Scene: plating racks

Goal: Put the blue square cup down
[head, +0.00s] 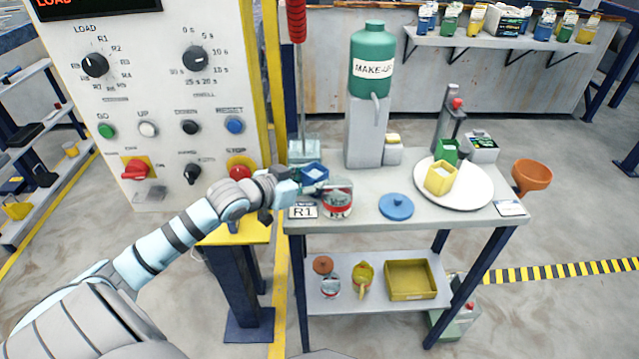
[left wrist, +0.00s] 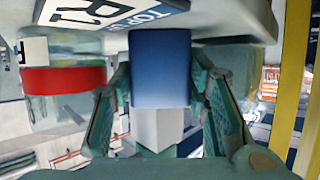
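The blue square cup (head: 315,174) is at the left end of the grey table, upright with its open top showing. My left gripper (head: 290,187) reaches it from the left. In the left wrist view the blue cup (left wrist: 160,68) fills the space between the two green fingers (left wrist: 160,85), which appear to press on its sides. I cannot tell whether the cup's base touches the table. A white label marked R1 (head: 303,212) lies just in front of it. My right gripper is not in view.
A jar with a red band (head: 338,200) stands close to the cup's right. A green make-up bottle (head: 372,80) stands behind.

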